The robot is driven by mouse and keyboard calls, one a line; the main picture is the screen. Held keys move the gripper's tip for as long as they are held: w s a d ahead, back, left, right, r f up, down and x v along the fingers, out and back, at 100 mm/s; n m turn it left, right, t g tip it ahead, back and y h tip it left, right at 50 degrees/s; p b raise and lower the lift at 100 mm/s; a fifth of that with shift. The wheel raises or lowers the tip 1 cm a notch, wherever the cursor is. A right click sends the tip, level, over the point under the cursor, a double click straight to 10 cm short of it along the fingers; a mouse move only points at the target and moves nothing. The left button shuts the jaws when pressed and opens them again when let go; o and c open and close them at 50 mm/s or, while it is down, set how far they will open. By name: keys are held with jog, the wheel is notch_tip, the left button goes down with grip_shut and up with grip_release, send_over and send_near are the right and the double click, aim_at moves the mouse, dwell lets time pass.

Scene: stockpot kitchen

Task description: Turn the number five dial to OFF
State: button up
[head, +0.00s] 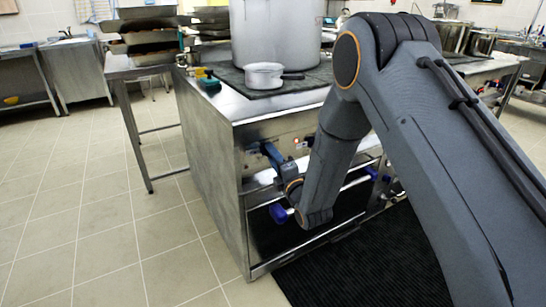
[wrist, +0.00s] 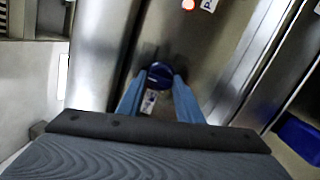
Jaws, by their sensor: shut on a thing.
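A dark blue round dial (wrist: 160,72) sits on the steel front panel in the wrist view. My gripper (wrist: 157,82) has its two light blue fingers closed on either side of it. A small pale label (wrist: 149,101) shows between the fingers, too small to read. I cannot read a number or the OFF mark, so I cannot tell the dial's setting. In the head view my gripper (head: 269,153) reaches the left part of the range front (head: 284,132), and my fingers and arm mostly hide the dial there.
A red light (head: 297,141) glows on the panel, to the right of my gripper. A blue valve handle (head: 278,213) is below. A large stockpot (head: 277,35) and a white saucepan (head: 264,75) stand on top. A black mat (head: 365,270) lies in front; the tiled floor at left is clear.

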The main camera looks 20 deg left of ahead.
jog(key=o, duration=1)
jog(key=shift+v, duration=3.9)
